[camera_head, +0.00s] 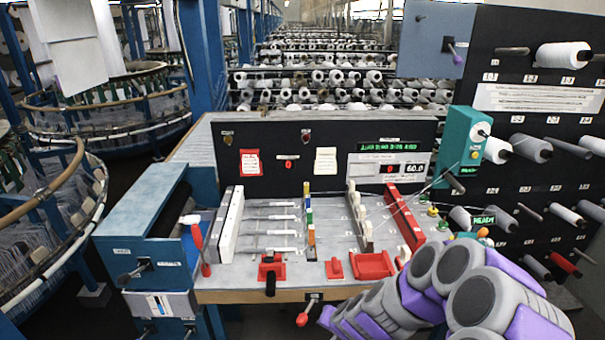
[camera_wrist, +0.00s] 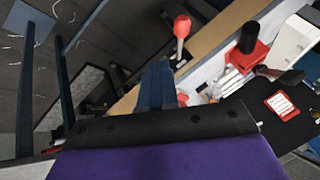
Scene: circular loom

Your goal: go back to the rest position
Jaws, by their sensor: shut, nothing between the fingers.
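My grey and purple arm is folded at the lower right of the head view, in front of the loom bench (camera_head: 250,296). I cannot make out the gripper's fingers in the head view. In the wrist view my gripper (camera_wrist: 155,126) shows as a black edge with a purple body across the bottom. It is shut with nothing held. The wrist view is tilted and shows the bench edge (camera_wrist: 207,45) and a red-tipped lever (camera_wrist: 181,28) beyond the gripper, apart from it.
A black control panel (camera_head: 225,170) stands behind the bench. A spool rack (camera_head: 500,125) with white spools rises on the right, with a teal unit (camera_head: 458,145) beside it. A blue cabinet (camera_head: 140,225) stands at left. Round loom frames (camera_head: 100,105) fill the far left.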

